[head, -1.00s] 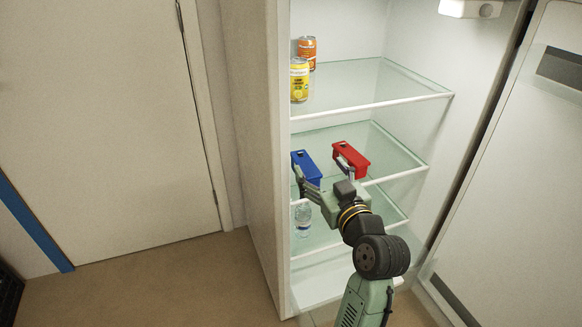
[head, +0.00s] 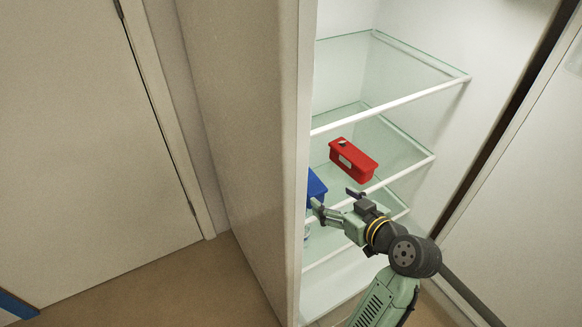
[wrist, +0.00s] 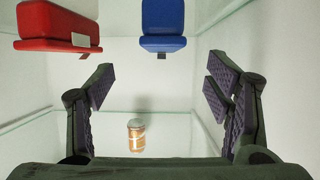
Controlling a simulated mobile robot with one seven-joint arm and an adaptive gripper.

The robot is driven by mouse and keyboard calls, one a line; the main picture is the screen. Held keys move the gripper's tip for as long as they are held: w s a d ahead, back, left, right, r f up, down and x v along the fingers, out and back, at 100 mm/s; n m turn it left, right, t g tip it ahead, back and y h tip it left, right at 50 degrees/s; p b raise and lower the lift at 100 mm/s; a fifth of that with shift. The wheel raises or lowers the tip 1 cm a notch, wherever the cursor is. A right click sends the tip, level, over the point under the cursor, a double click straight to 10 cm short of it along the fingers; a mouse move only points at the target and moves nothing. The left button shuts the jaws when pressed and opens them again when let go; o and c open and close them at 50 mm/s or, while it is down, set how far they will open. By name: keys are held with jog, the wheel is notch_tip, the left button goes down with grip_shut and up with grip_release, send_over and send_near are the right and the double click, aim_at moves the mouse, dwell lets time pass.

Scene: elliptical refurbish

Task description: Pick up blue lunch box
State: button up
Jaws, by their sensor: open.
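The blue lunch box (head: 316,188) is on the middle glass shelf, partly hidden by the cabinet's left side panel. It also shows at the top centre of the wrist view (wrist: 163,24), its top cut off. The red lunch box (head: 354,160) sits beside it, to the right, and is at upper left in the wrist view (wrist: 58,26). My gripper (head: 335,200) is open and empty, in front of the shelf near the blue box. In the wrist view its fingers (wrist: 160,85) are spread wide, with the blue box beyond the gap between them.
The shelf's white front edge (head: 372,188) runs close by my gripper. The cabinet's left side panel (head: 245,130) stands just left of the blue box. An upper glass shelf (head: 385,72) is above. An orange can (wrist: 136,136) shows in the wrist view.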

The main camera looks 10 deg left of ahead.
aim_at(316, 189)
jog(key=p+x, duration=0.1)
jog(key=x, duration=1)
jog(key=shift+s+a+f+p, duration=0.1)
jog(key=shift+s+f+p, duration=0.1)
jog(key=shift+p, duration=0.1)
jog(key=shift+c, duration=0.2)
jog(key=shift+r, duration=0.1)
jog(key=c, duration=1.6)
